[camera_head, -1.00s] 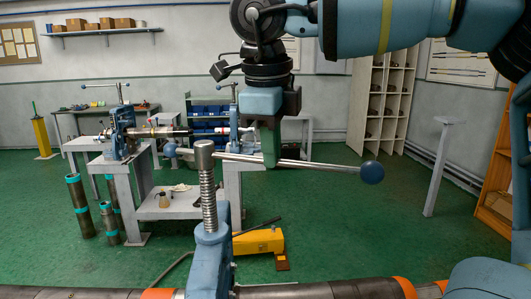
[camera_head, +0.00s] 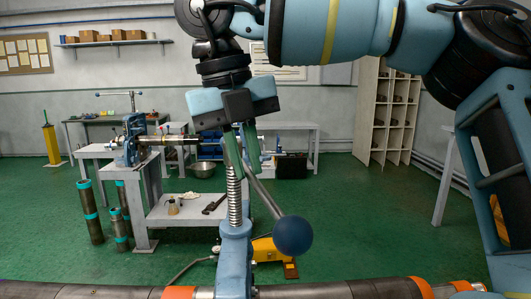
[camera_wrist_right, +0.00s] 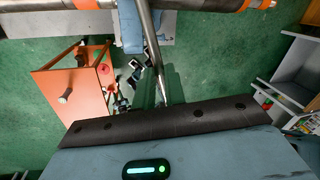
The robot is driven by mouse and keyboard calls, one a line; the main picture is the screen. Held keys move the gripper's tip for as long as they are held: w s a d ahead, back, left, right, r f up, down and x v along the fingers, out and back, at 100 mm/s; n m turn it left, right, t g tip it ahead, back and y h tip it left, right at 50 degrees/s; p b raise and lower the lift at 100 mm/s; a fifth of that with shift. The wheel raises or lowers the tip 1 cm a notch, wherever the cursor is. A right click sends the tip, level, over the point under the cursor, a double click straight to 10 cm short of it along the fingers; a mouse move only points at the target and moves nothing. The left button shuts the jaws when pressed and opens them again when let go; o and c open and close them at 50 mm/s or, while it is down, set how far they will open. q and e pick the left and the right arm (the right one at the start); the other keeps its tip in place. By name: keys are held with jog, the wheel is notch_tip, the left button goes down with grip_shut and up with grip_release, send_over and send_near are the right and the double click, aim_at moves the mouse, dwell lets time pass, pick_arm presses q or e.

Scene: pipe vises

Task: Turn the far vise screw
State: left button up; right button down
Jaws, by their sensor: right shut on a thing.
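A blue vise (camera_head: 235,262) stands at the lower middle of the head view, with its threaded screw (camera_head: 235,203) upright. A steel bar handle (camera_head: 264,198) at the screw top slants toward me, ending in a dark blue ball (camera_head: 293,236). My right gripper (camera_head: 243,168), with green fingers, is shut on the bar close to the screw. Its fingers and body hide the screw top and the bar's other end. The bar (camera_wrist_right: 150,45) also shows in the right wrist view. My left gripper is not in view. Another blue vise (camera_head: 133,138) stands farther back at left.
A long dark pipe (camera_head: 330,290) with orange bands runs along the bottom edge by the vise. A yellow tool (camera_head: 265,250) lies on the floor behind it. A grey bench (camera_head: 185,212) stands at left, with dark pipes (camera_head: 90,212) beside it. Green floor is open at right.

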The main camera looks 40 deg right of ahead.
jog(key=shift+w+a+r+m+p, duration=0.25)
jog(key=shift+w+a+m, duration=0.3)
jog(key=shift+a+m, duration=0.3)
jog(key=shift+w+a+r+m+p, duration=0.1)
jog(key=shift+w+a+m+p, duration=0.25)
jog(key=shift+w+a+m, duration=0.35)
jog(key=shift+s+a+m, duration=0.1)
jog(key=shift+m, duration=0.25)
jog(key=c, duration=1.5)
grip_release()
jog(key=shift+o, duration=0.2)
jog(key=shift+f+g, duration=0.15)
jog(key=shift+g, duration=0.15)
jog(key=shift+f, duration=0.1)
